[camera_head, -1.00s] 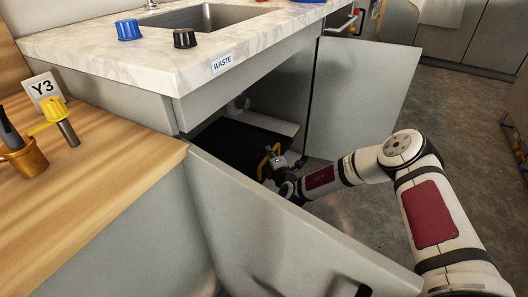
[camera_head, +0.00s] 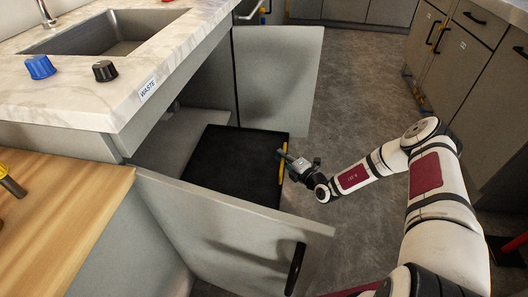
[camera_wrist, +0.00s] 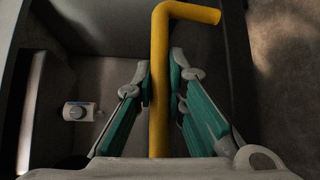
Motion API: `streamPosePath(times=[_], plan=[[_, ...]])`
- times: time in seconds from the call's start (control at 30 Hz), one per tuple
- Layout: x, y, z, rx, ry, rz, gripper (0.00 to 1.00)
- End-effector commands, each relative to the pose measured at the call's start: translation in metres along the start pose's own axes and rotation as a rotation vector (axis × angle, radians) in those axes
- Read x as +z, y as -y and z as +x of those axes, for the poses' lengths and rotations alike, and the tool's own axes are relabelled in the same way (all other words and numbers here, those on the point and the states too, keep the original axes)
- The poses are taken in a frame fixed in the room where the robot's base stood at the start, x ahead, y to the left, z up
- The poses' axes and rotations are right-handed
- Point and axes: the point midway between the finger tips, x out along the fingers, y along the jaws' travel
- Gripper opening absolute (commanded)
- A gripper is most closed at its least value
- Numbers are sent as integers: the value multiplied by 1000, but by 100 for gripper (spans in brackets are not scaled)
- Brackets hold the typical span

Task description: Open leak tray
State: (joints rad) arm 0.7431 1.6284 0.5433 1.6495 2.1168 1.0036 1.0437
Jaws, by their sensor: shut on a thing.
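The leak tray (camera_head: 235,160) is a black, shallow tray that reaches out of the open cabinet under the sink in the head view. A yellow handle (camera_head: 283,163) is on its front edge. My gripper (camera_head: 284,158) is at this handle, at the right side of the tray. In the wrist view the yellow handle (camera_wrist: 159,100) passes between the two teal-padded fingers, and my gripper (camera_wrist: 160,85) is closed on it.
Two cabinet doors stand open, a near one (camera_head: 220,225) and a far one (camera_head: 276,80), with the tray between them. The sink counter (camera_head: 75,95) labelled WASTE is above. Grey floor (camera_head: 365,100) is free to the right.

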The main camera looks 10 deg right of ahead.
Motion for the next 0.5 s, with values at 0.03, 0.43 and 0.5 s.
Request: streamPosePath(times=[0.03,0.43,0.5], plan=[[5,2,-6,-1,-2,-2,0],[20,7,-22,0,-5,-2,0],[20,7,-22,0,-5,-2,0]])
